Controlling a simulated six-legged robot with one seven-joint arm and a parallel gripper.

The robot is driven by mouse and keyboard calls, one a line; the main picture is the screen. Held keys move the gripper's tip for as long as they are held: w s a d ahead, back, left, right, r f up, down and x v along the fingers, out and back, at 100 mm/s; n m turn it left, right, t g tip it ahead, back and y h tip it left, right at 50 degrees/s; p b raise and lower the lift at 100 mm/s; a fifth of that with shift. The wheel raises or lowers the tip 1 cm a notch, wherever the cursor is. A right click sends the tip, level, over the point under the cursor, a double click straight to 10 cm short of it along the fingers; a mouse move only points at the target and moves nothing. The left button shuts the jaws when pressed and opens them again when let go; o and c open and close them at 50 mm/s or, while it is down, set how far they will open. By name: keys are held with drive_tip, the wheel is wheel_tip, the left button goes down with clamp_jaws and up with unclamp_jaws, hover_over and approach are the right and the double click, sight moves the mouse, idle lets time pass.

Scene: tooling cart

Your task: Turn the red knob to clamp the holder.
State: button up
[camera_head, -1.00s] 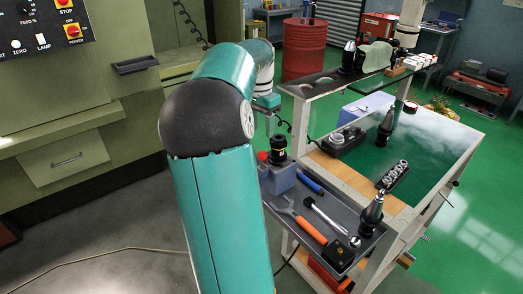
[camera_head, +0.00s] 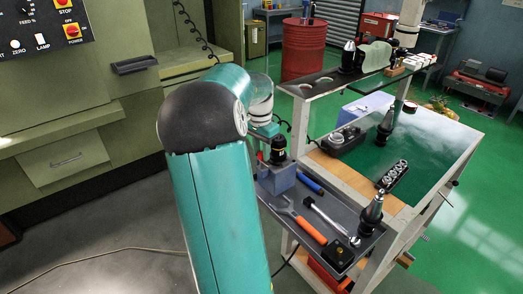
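The red knob (camera_head: 260,155) shows only as a small red patch at the left side of the blue-grey clamp block (camera_head: 277,176), beside my arm. A black holder with a yellow band (camera_head: 278,150) stands upright in the block. My gripper (camera_head: 265,134) is at the end of my teal arm, just above and behind the knob. Its fingers are mostly hidden by my arm and too small to make out. I cannot tell whether they touch the knob.
The grey tray (camera_head: 283,219) holds an orange-handled wrench (camera_head: 300,221), a hammer (camera_head: 327,215), a blue-handled tool (camera_head: 311,182) and another black holder (camera_head: 371,214). The cart's glass top (camera_head: 432,150) is at right. A machine (camera_head: 70,110) stands at left.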

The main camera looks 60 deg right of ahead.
drive_tip(key=c, duration=0.3)
drive_tip(key=shift+n, duration=0.4)
drive_tip(key=n, duration=0.7)
drive_tip(key=shift+s, duration=0.15)
drive_tip(key=n, duration=0.4)
drive_tip(key=shift+n+h, duration=0.3)
drive_tip(key=n, duration=0.4)
drive_tip(key=shift+n, duration=0.4)
